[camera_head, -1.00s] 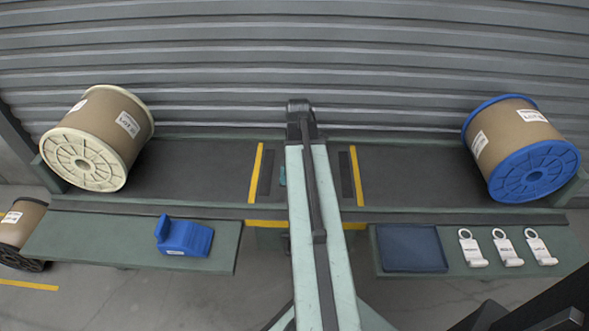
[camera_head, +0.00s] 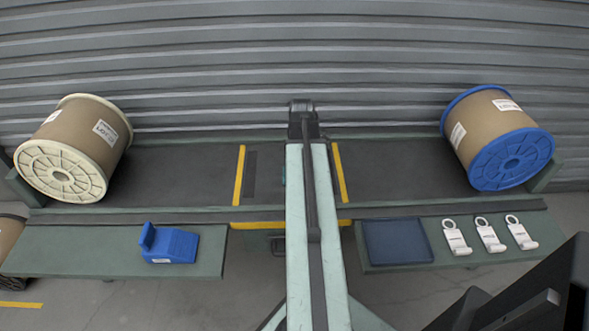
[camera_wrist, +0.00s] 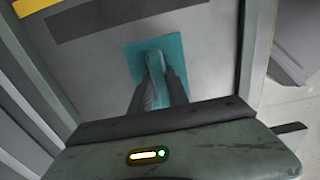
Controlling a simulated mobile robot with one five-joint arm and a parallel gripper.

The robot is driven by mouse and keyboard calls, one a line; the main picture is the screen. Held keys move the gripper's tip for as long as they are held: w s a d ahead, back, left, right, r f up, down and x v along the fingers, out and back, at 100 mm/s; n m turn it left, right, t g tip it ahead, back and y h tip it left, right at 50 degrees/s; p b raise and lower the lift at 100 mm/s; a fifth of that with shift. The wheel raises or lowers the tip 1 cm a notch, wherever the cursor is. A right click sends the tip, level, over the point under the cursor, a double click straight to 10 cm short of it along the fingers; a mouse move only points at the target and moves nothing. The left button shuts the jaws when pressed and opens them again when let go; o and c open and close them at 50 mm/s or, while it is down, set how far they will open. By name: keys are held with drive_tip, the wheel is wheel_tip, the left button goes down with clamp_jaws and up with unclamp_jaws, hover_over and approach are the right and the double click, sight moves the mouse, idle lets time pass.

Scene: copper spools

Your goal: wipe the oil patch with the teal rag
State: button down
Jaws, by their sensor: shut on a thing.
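The teal rag (camera_wrist: 175,60) is a flat square with a raised ridge in the middle, in the wrist view. My gripper (camera_wrist: 158,72) is shut on that ridge, with dark fingers on both sides. The rag appears spread flat on the grey bench surface (camera_wrist: 100,70). In the head view my arm covers most of this spot, and only a teal sliver (camera_head: 284,171) shows at its left edge.
A cream-flanged spool (camera_head: 75,148) stands at the left and a blue-flanged spool (camera_head: 498,138) at the right. Yellow stripes (camera_head: 239,175) mark the bench middle.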

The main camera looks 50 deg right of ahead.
drive_tip(key=shift+s+d, duration=1.25)
drive_tip(key=shift+s, duration=0.1)
wheel_tip(320, 180, up, 6)
drive_tip(key=p, duration=0.6)
wheel_tip(320, 180, up, 3)
drive_tip(key=p, duration=0.3)
